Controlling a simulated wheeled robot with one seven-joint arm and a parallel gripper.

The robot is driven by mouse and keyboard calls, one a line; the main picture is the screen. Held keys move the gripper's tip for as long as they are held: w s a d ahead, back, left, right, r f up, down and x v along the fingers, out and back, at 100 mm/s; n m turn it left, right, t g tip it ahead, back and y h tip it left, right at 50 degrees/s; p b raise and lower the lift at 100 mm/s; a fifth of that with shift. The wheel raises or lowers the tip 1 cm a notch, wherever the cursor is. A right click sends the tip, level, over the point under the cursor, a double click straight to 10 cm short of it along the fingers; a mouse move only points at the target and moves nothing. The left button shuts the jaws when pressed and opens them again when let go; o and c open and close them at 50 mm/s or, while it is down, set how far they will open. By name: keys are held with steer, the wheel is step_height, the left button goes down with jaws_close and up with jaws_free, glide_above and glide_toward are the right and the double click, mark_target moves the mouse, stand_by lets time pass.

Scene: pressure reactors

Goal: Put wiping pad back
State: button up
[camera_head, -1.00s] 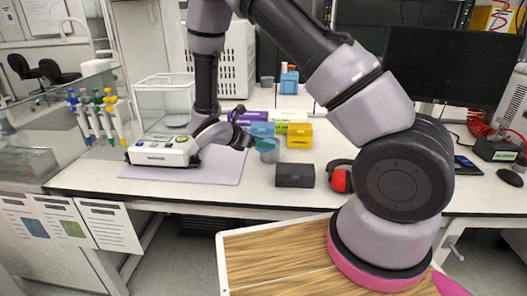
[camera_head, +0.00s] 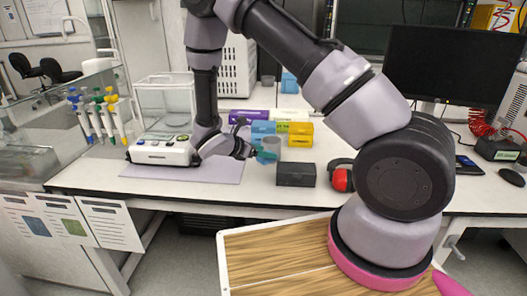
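My gripper (camera_head: 254,151) is at the end of my arm, above the bench and left of the dark box. A small teal piece (camera_head: 267,157) shows at its tip, in front of a grey cup (camera_head: 273,144). The teal piece may be the wiping pad, but it is too small to be sure. I cannot tell whether the fingers are closed on it. No other wiping pad can be made out.
A white balance (camera_head: 160,152) stands on a grey mat (camera_head: 215,172) at left. Blue (camera_head: 263,128) and yellow boxes (camera_head: 300,137) stand behind the cup. A dark box (camera_head: 295,174) and red earmuffs (camera_head: 341,178) lie to the right. Pipettes (camera_head: 97,115) hang at far left.

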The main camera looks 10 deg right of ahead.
steer(key=shift+o, duration=0.2)
steer(key=shift+r, duration=0.25)
steer(key=v, duration=1.2)
steer(key=s+d+r+m+g+y, duration=0.3)
steer(key=d+r+m, duration=0.35)
steer(key=r, duration=0.25)
steer(key=s+d+r+m+g+y, duration=0.2)
steer(key=s+d+r+m+y, duration=0.15)
steer(key=d+r+m, duration=0.35)
steer(key=s+d+r+m+t+y, duration=0.2)
steer(key=s+r+m+t+y, duration=0.4)
steer(key=s+r+m, duration=0.4)
step_height(320, 180, up, 5)
steer(key=m, duration=0.4)
steer(key=shift+s+d+t, duration=0.3)
steer(key=shift+s+d, duration=0.05)
steer(key=shift+s, duration=0.05)
